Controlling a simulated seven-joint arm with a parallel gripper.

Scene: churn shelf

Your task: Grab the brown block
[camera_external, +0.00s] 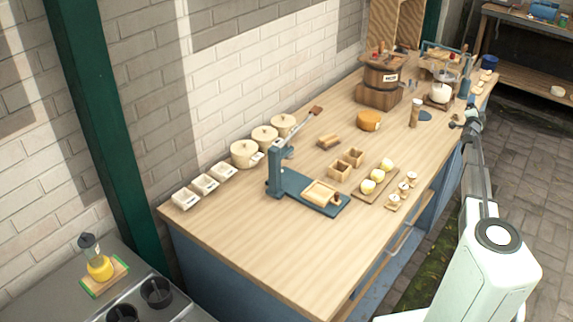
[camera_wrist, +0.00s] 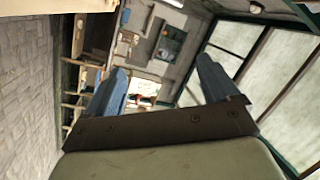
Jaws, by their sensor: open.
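A small brown wooden block (camera_external: 329,141) lies on the worktop (camera_external: 240,240), left of the round orange-brown piece. My gripper (camera_external: 468,118) is far to its right, over the right edge of the worktop in the external view. In the wrist view my gripper (camera_wrist: 163,82) shows two blue fingers spread wide with nothing between them. The wrist camera looks out across the room, and the block is not in that view.
A blue press (camera_external: 277,170) stands left of the block. Two small open boxes (camera_external: 340,172) and a board with pale yellow balls (camera_external: 364,188) are in front of it. A wooden churn (camera_external: 380,82) stands behind. Lidded pots (camera_external: 244,153) line the wall. The front worktop is clear.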

